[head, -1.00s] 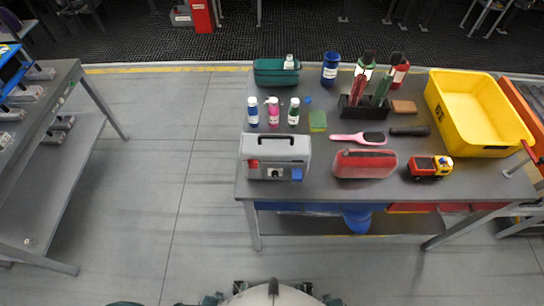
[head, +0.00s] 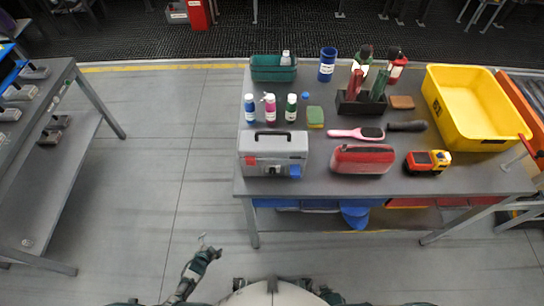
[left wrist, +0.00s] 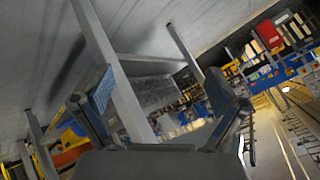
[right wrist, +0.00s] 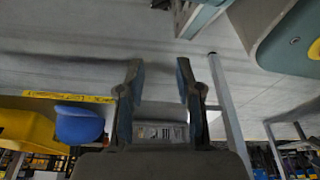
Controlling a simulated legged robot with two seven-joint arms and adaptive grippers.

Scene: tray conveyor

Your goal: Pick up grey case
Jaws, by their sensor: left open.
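The grey case (head: 285,146), with a black top handle and red and blue parts on its front, stands at the front left of the table. My left gripper (head: 204,242) is open and empty, in front of the table and to the left of the case. In the left wrist view its two fingers (left wrist: 158,92) are wide apart. In the right wrist view my right gripper (right wrist: 160,72) has its fingers apart with nothing between them. The case is not clearly visible in either wrist view.
A red case (head: 362,160) and a toy truck (head: 427,162) sit to the right of the grey case. Small bottles (head: 270,107) stand behind it. A yellow bin (head: 431,104) is at the table's right. Open floor lies left of the table (head: 318,185).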

